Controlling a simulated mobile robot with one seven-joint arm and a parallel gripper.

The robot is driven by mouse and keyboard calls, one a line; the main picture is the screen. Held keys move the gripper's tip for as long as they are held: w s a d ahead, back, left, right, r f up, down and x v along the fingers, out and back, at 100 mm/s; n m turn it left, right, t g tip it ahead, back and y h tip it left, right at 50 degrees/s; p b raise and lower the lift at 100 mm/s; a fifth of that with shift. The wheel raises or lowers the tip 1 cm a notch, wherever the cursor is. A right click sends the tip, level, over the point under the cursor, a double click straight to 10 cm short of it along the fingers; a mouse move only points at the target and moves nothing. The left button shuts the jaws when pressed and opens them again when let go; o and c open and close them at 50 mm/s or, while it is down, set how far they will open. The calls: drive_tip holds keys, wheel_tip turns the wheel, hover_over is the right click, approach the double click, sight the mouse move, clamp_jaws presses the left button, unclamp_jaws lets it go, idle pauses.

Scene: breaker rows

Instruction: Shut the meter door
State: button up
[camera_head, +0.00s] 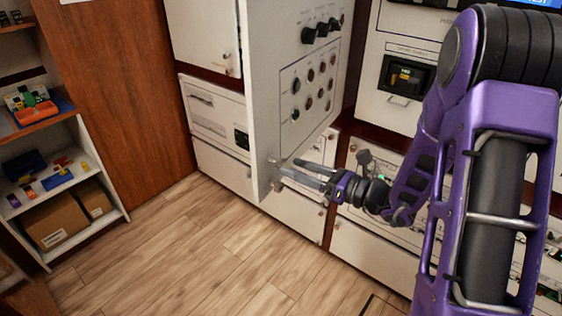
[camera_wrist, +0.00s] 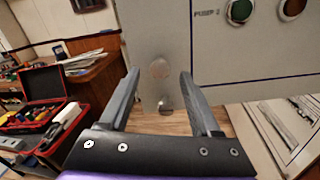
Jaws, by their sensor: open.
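A pale grey door (camera_head: 263,95) stands swung out from the cabinet wall, the only door I see standing open. It carries black knobs and rows of round lights; no label naming it as the meter door is readable. My gripper (camera_head: 283,170) is open at the door's lower corner. In the wrist view my gripper's fingers (camera_wrist: 160,88) spread on either side of a small round knob (camera_wrist: 165,103) near the door's bottom edge. The door (camera_wrist: 158,45) fills the upper middle there. Whether the fingers touch it, I cannot tell.
White cabinet fronts (camera_head: 222,165) line the wall behind the door. A shelf (camera_head: 60,185) with boxes and small parts stands at the left. Wood floor (camera_head: 190,245) is clear in front. A red toolbox (camera_wrist: 40,95) shows left in the wrist view.

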sight(283, 163)
drive_tip(key=shift+x, duration=2.4)
drive_tip(key=shift+d, duration=0.1)
clamp_jaws()
